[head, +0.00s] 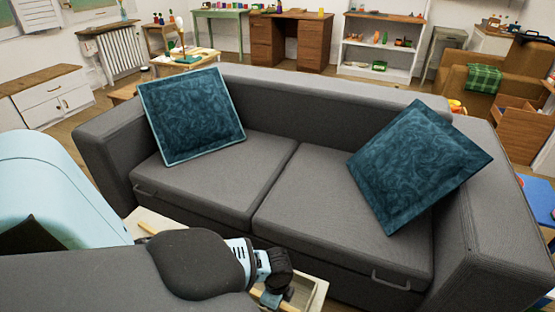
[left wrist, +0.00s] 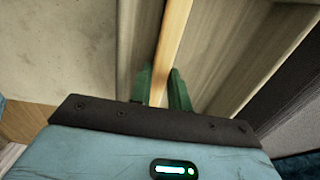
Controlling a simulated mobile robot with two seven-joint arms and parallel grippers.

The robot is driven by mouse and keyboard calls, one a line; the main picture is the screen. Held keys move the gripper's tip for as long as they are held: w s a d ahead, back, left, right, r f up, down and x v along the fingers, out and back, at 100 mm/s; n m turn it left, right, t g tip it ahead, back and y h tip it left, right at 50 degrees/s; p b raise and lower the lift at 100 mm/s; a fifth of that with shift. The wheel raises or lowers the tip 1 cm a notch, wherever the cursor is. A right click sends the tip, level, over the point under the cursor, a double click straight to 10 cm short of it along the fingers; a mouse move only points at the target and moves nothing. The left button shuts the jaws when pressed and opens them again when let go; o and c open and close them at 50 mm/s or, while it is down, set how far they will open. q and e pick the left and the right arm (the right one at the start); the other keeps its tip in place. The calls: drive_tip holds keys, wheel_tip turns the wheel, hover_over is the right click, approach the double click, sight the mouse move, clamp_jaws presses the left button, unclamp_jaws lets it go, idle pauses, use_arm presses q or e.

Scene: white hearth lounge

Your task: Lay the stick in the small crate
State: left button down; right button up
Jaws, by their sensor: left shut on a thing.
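My left gripper (head: 272,297) is at the bottom of the head view, over a pale wooden piece (head: 319,294) in front of the sofa. My own arm hides most of that piece, and I cannot tell if it is the small crate. In the left wrist view the green fingers of my left gripper (left wrist: 160,92) are shut on the light wooden stick (left wrist: 174,38), which runs away from me between them. Pale wooden faces (left wrist: 215,45) lie close around the stick. One end of a light stick (head: 147,228) also shows in the head view. My right gripper is out of view.
A grey sofa (head: 290,205) with two teal cushions (head: 192,115) (head: 418,165) fills the middle, close beyond my arm. A white cabinet (head: 50,100) stands at the left. Desks, shelves and a brown armchair (head: 470,85) stand at the back.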

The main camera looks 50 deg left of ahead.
use_arm(q)
drive_tip(key=c, duration=1.6)
unclamp_jaws()
drive_tip(key=shift+f, duration=0.15)
wheel_tip(320, 180, up, 12)
drive_tip(key=p, duration=0.3)
drive_tip(key=shift+r, duration=0.2)
